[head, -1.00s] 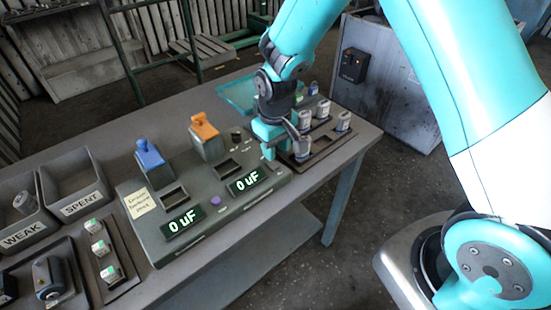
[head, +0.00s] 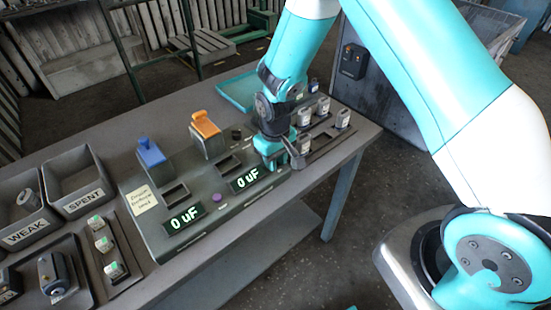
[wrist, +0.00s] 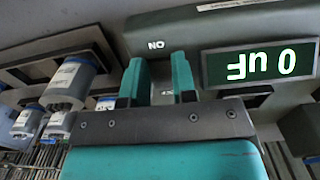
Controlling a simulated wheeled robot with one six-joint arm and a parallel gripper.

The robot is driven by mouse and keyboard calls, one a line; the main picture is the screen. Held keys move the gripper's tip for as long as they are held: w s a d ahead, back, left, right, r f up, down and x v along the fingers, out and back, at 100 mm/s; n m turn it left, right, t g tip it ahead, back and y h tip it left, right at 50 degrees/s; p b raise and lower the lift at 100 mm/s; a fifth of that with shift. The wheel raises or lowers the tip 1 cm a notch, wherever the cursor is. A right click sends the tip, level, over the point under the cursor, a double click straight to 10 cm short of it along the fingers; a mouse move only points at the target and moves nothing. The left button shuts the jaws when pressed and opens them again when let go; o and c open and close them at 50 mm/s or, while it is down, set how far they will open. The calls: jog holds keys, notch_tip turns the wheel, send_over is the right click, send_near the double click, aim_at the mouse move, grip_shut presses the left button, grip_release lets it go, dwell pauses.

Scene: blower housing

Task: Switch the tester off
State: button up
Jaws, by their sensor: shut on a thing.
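The tester (head: 160,240) is a grey sloped box on the bench. Both its displays, the left one (head: 185,217) and the right one (head: 246,179), are lit and read 0 uF. My gripper (head: 275,163) is down at the tester's right end, beside the right display. The fingers are a little apart, shut on the tester's switch, which the fingers and gripper body largely hide. The lit display (wrist: 260,62) is beside them.
A blue clamp (head: 150,152) and an orange clamp (head: 205,125) stand on the tester, with a purple button (head: 217,197) between the displays. A rack of capacitors (head: 322,108) is close to the right of my gripper. WEAK (head: 27,238) and SPENT (head: 84,203) bins are at the left.

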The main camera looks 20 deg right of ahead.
jog(key=shift+w+r+g+h+p, duration=0.15)
jog(key=shift+g+h+p, duration=0.1)
jog(key=shift+g, duration=0.45)
jog(key=shift+w+g+h+p, duration=0.15)
jog(key=shift+g+h+p, duration=0.1)
jog(key=shift+g, duration=0.45)
jog(key=o, duration=0.6)
jog(key=shift+o, duration=0.2)
jog(key=b+v, duration=0.4)
jog(key=v, duration=1.3)
jog(key=shift+r, duration=0.25)
jog(key=s+a+r+n+t+y, duration=0.1)
jog(key=s+r, duration=0.3)
jog(key=s, duration=1)
jog(key=s+a+r+n+t+y, duration=0.1)
jog(key=s+r+y, duration=0.3)
jog(key=s, duration=1)
jog(key=shift+a+n+t, duration=0.4)
jog(key=shift+a+n, duration=0.3)
